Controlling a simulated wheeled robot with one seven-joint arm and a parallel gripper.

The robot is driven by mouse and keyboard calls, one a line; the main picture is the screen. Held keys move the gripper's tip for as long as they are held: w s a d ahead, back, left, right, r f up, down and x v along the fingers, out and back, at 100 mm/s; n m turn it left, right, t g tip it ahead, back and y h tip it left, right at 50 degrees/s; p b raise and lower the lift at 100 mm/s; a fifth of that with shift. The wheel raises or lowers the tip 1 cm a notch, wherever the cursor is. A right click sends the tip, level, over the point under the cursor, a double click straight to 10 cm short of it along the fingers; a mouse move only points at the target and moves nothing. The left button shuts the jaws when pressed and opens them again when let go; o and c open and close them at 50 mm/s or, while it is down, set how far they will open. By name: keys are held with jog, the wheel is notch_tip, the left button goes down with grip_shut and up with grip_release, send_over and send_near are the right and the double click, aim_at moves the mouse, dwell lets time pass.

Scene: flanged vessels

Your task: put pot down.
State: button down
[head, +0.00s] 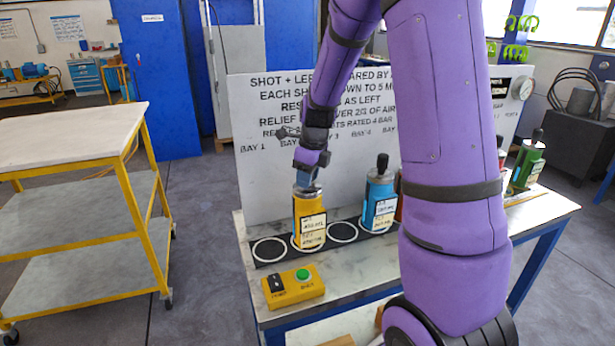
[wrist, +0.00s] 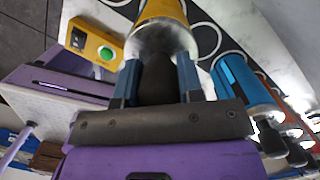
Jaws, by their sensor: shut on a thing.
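The yellow pot (head: 309,208) is upright at the second white ring from the left on the black strip. It also shows in the wrist view (wrist: 163,10). My gripper (head: 307,181) comes down from above and is shut on the pot's dark top knob. In the wrist view, the blue fingers of my gripper (wrist: 157,78) sit on both sides of the knob (wrist: 156,82). The pot's base is at or just over its ring; I cannot tell whether it touches. The labels on the pot face the head camera.
Empty rings (head: 269,250) lie either side of the yellow pot. A blue pot (head: 379,203) stands to the right, with a red and a green pot (head: 528,165) beyond. A yellow button box (head: 293,287) is in front. A white sign board (head: 290,150) stands behind.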

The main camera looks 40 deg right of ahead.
jog(key=shift+f, duration=0.15)
jog(key=c, duration=0.8)
grip_release()
jog(key=shift+o, duration=0.2)
